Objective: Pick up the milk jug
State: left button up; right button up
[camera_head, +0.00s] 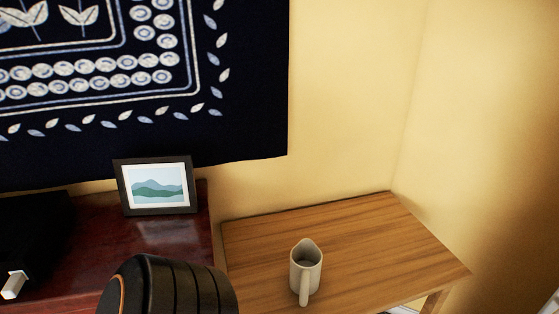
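The milk jug (305,272) is a small off-white jug with a spout at its far rim. It stands upright on a light wooden table (370,235), near the table's left part, with its handle facing the camera. Its opening shows from above and nothing touches it. Neither of my grippers can be made out in view.
A dark red wooden top (85,240) adjoins on the left, holding a framed landscape picture (155,186). A rounded black ribbed part, seemingly my arm, covers the bottom left. A dark patterned hanging (245,100) covers the wall. The table right of the jug is clear.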

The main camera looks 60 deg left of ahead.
aim_at(306, 259)
jog(key=u, duration=1.8)
